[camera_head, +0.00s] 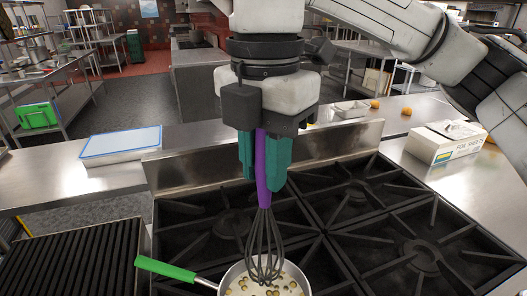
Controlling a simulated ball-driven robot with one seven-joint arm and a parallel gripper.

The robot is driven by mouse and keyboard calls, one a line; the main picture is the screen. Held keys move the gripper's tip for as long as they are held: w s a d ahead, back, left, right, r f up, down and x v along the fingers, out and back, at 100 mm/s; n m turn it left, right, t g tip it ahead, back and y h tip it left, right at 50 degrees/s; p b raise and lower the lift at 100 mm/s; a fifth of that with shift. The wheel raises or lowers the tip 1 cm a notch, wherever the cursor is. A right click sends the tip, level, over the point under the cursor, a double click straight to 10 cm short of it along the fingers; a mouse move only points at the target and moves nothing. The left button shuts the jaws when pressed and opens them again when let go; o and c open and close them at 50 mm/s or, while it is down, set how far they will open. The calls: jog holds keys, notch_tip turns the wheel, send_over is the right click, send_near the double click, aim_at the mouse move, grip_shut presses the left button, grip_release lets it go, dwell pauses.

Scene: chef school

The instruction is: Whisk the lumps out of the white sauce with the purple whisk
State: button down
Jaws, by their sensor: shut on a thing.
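My gripper (265,165) is shut on the purple handle of the whisk (263,188) and holds it upright, head down. The whisk's dark wire head is over the pan, and its lower end overlaps the white sauce (292,286). I cannot tell how deep it goes. The sauce has yellowish and dark lumps in it. The pan (227,272) sits on the stove at the bottom edge of the picture, partly cut off. Its green handle (165,269) points left.
The black burner grates (420,255) lie right of and behind the pan. A ridged grill (90,265) is at left. A steel ledge (165,172) rises behind the stove. A foil box (445,141) stands on the right counter, and a blue-rimmed tray (122,143) lies at the back left.

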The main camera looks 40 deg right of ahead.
aim_at(266, 220)
jog(key=shift+f+b, duration=3.75)
jog(key=shift+f, duration=0.95)
